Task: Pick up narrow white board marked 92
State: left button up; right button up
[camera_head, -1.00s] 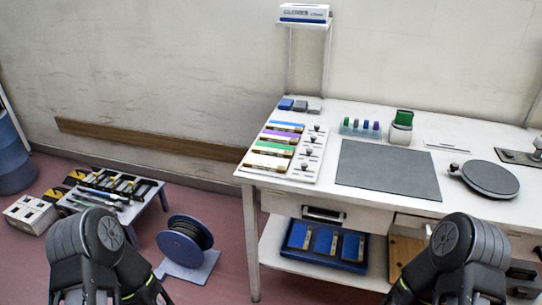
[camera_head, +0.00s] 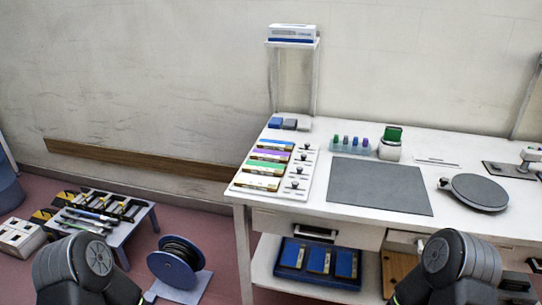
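A white rack plate (camera_head: 307,160) at the left end of the white table holds several narrow strips in a row, coloured blue, purple, green and white, with gold-brown parts. The nearest narrow white strip (camera_head: 258,181) lies at the front of this row. No 92 can be read at this size, so I cannot tell which piece bears it. Only dark links of my two arms show at the bottom edge. Both grippers are below the picture, so their state is hidden.
The white table (camera_head: 319,210) carries a grey mat (camera_head: 380,186), a round dark plate (camera_head: 480,191) and a pen holder (camera_head: 349,147). A blue tray (camera_head: 318,262) sits on the lower shelf. A cable reel (camera_head: 175,266) and a low tool bench (camera_head: 125,232) stand on the floor at left.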

aim_at(266, 184)
jog(key=i+j, duration=0.2)
jog(key=j, duration=0.2)
jog(key=i+j, duration=0.15)
jog(key=j, duration=0.25)
jog(key=i+j, duration=0.2)
jog(key=j, duration=0.15)
jog(key=i+j, duration=0.15)
jog(key=j, duration=0.25)
jog(key=z, duration=1.75)
